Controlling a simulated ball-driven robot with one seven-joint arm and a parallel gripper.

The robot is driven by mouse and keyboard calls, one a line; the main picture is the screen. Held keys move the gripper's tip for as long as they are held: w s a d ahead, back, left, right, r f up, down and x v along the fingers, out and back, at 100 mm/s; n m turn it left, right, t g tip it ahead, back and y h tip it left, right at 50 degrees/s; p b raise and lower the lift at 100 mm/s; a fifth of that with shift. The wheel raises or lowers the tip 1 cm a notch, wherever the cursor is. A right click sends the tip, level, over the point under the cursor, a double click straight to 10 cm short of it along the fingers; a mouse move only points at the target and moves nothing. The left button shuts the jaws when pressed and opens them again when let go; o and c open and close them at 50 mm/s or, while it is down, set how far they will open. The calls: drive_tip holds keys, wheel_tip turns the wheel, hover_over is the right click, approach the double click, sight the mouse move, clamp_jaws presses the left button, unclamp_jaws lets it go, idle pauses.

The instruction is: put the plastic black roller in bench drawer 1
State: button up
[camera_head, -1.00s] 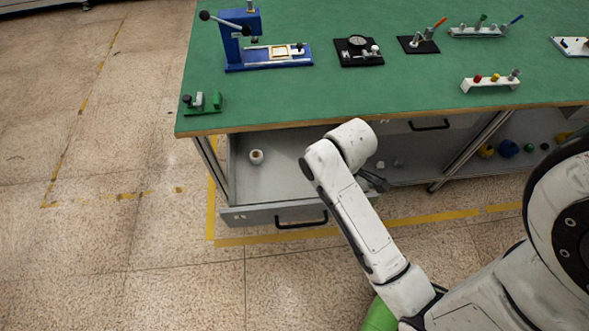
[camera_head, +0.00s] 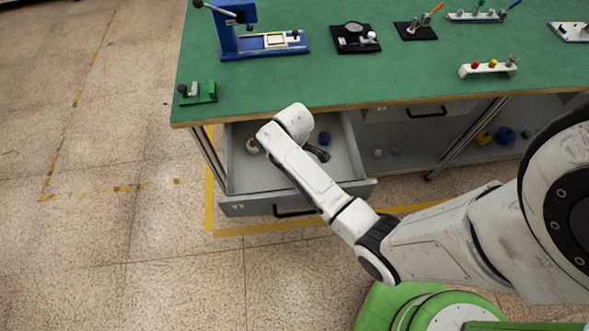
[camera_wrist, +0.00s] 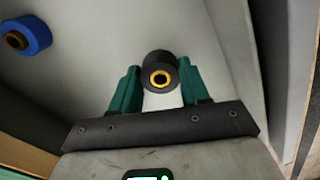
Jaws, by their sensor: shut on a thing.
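The black roller (camera_wrist: 161,72), with a yellow-ringed hole, sits between the green fingers of my gripper (camera_wrist: 160,84) in the wrist view. The gripper is shut on it. Bench drawer 1 (camera_head: 250,209) is pulled open under the left part of the bench in the head view. My gripper (camera_head: 318,154) is over the right side of the open drawer there, partly hidden by my arm. The grey drawer interior (camera_wrist: 90,70) lies behind the roller in the wrist view. I cannot tell how high the roller is above the drawer floor.
A pale roller (camera_head: 252,146) is at the drawer's left. The green bench top (camera_head: 330,82) overhangs the drawer's back. Fixtures stand on the bench.

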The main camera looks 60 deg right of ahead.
drive_tip(key=shift+s+f, duration=0.1)
drive_tip(key=shift+f, duration=1.3)
drive_tip(key=shift+f, duration=0.15)
drive_tip(key=o, duration=1.1)
drive_tip(key=shift+c, duration=0.2)
wheel_tip(320, 180, up, 12)
drive_tip(key=shift+p, duration=0.3)
drive_tip(key=s+a+r+m+t, duration=0.1)
drive_tip(key=s+a+r+m, duration=0.1)
drive_tip(key=s+a, duration=0.9)
drive_tip(key=s+m, duration=0.1)
drive_tip(key=s, duration=0.2)
drive_tip(key=shift+a+r+m, duration=0.2)
drive_tip(key=shift+r+m, duration=0.15)
drive_tip(key=shift+m, duration=0.05)
